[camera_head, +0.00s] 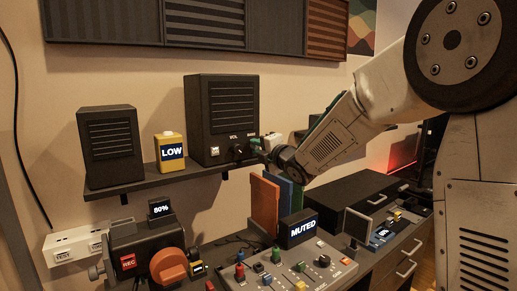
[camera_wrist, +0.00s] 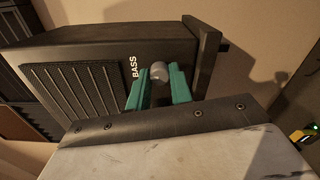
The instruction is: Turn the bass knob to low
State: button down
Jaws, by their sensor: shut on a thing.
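The black speaker (camera_head: 220,105) on the wall shelf has a VOL knob (camera_head: 237,151) and a BASS label on its front. In the head view the bass knob is mostly hidden by my gripper (camera_head: 262,144), which meets the speaker's right side of the front. In the wrist view the grey round bass knob (camera_wrist: 158,70) sits between the teal fingers of my gripper (camera_wrist: 160,77), beside the BASS label. The fingers are shut on it. I cannot read the knob's setting. A yellow box (camera_head: 171,150) left of the speaker shows LOW.
A smaller speaker (camera_head: 109,146) stands at the left end of the shelf (camera_head: 150,183). Below are a mixer (camera_head: 285,270), a MUTED display (camera_head: 299,229), upright coloured books (camera_head: 265,203) and a device with a red REC label (camera_head: 145,255).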

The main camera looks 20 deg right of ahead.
jog(key=shift+f, duration=0.1)
jog(key=c, duration=1.3)
grip_release()
jog(key=shift+o, duration=0.2)
jog(key=v, duration=0.7)
jog(key=shift+s+d, duration=0.15)
jog(key=shift+s, duration=0.2)
